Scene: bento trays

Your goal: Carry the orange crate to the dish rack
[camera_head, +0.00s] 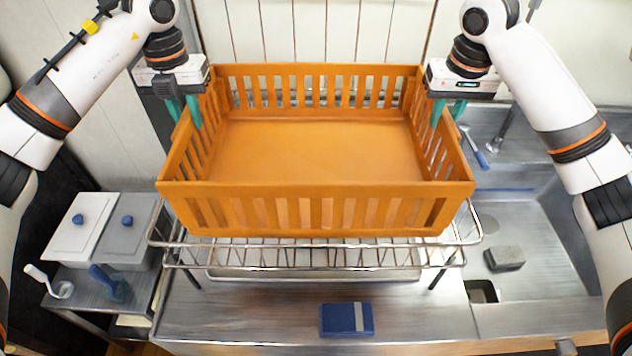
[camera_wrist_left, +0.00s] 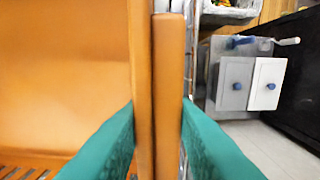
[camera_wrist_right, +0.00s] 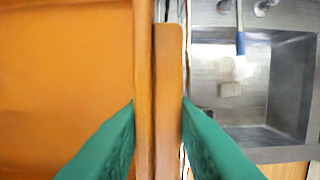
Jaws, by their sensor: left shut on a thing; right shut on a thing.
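The orange crate (camera_head: 315,185) is empty and upright, with slatted sides. It is over the wire dish rack (camera_head: 320,255) at the middle of the head view. I cannot tell whether its bottom touches the rack. My left gripper (camera_head: 184,112) is shut on the crate's left side wall, with its green fingers on either side of the rim in the left wrist view (camera_wrist_left: 158,130). My right gripper (camera_head: 448,112) is shut on the right side wall, its fingers also around the rim in the right wrist view (camera_wrist_right: 158,130).
A sink (camera_head: 540,240) with a grey sponge (camera_head: 505,258) lies to the right. A blue box (camera_head: 347,319) is on the counter in front of the rack. Two lidded containers (camera_head: 78,226) (camera_head: 128,228) stand at the left. A blue-handled brush (camera_head: 474,148) lies behind the sink.

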